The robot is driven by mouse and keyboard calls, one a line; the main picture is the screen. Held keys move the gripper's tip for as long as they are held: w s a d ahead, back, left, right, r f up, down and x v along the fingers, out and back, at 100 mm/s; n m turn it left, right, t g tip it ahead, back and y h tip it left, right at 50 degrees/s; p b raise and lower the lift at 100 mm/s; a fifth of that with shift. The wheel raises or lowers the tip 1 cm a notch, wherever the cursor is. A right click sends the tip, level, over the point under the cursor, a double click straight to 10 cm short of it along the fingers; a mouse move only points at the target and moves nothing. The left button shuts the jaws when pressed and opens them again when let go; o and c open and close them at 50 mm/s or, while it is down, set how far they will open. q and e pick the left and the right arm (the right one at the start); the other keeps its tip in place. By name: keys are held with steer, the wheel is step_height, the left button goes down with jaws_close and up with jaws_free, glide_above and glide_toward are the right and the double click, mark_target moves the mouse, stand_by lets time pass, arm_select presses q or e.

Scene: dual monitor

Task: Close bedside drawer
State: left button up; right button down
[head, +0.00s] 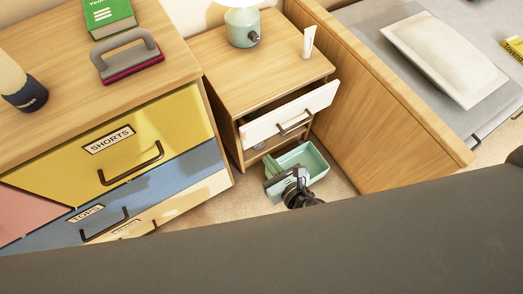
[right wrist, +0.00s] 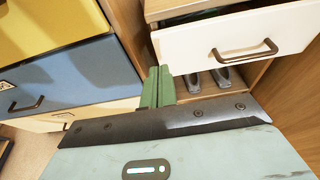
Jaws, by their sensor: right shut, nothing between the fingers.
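The bedside table (head: 228,72) stands between the dresser and the bed. Its white-fronted drawer (head: 290,113) is pulled partly out, and a dark gap shows behind its front. The drawer front with its bronze handle also shows in the right wrist view (right wrist: 200,45). My right gripper (head: 270,165) is low in front of the bedside table, below the drawer front. In the right wrist view its green fingers (right wrist: 158,75) are together and empty. Their tips are near the drawer front's lower left corner; I cannot tell whether they touch it. My left gripper is not in view.
A dresser (head: 190,115) with yellow, blue and cream drawers stands close on the left. The bed's wooden side (head: 375,120) bounds the right. A teal lamp (head: 243,25) and a white tube (head: 309,42) stand on the bedside table. Grey shoes (right wrist: 222,77) sit beneath the drawer.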

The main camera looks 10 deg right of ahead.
steer(key=shift+v, duration=1.2)
steer(key=w+a+r+g+y+p, duration=0.1)
steer(key=w+a+r+p, duration=0.1)
steer(key=w+r, duration=0.35)
steer(key=d+f+g+h+p, duration=0.2)
steer(key=d+g+h, duration=0.15)
steer(key=d, duration=0.55)
steer(key=b, duration=0.4)
glide_toward(269, 121)
steer(key=shift+y, duration=0.35)
steer(key=x, duration=0.3)
steer(key=f+x, duration=0.1)
steer(key=x, duration=0.1)
steer(key=shift+s+d, duration=0.2)
steer(key=shift+d, duration=0.15)
steer(key=shift+w+a, duration=0.2)
steer(key=shift+w, duration=0.35)
